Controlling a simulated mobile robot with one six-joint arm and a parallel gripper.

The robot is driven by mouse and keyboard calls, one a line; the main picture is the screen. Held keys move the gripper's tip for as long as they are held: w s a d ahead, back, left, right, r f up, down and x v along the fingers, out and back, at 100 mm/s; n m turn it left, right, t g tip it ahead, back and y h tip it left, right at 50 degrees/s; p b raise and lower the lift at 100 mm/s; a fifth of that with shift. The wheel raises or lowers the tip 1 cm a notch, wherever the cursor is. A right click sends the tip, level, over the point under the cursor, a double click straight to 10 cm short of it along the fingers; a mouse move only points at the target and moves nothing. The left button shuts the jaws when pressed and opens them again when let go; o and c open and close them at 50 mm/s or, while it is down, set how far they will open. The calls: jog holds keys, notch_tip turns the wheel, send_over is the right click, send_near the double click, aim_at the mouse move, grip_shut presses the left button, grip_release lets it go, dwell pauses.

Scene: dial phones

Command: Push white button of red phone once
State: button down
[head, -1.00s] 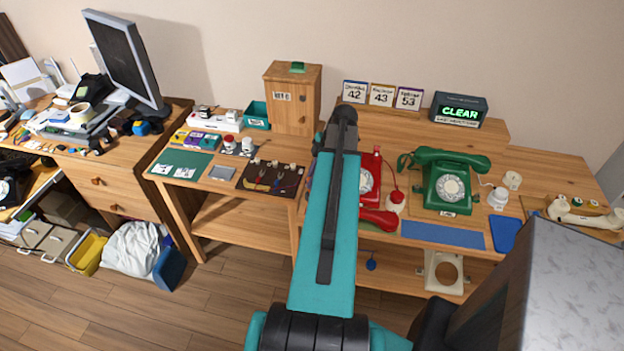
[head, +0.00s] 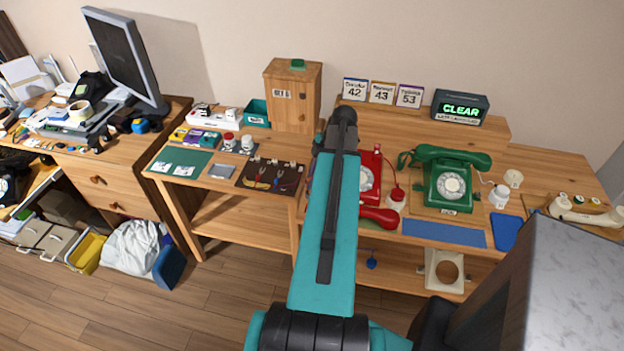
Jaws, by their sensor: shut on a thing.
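The red phone (head: 376,165) stands on the right-hand desk, partly hidden behind my teal arm. Its pale dial (head: 367,179) shows just right of the arm. Its red handset (head: 379,217) lies off the phone, on the desk in front.
A green phone (head: 452,181) with its handset on stands to the right. A blue mat (head: 444,234) lies in front of it. A lit CLEAR sign (head: 460,108) and number cards stand on the shelf behind. A wooden box (head: 292,97) stands left of the arm.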

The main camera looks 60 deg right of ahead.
jog(key=shift+f+b, duration=0.35)
jog(key=shift+f, duration=0.25)
jog(key=c, duration=1.7)
grip_release()
jog(key=shift+r, duration=0.15)
jog(key=shift+b+v, duration=1.65)
jog(key=shift+v, duration=5.15)
jog(key=shift+w, duration=0.1)
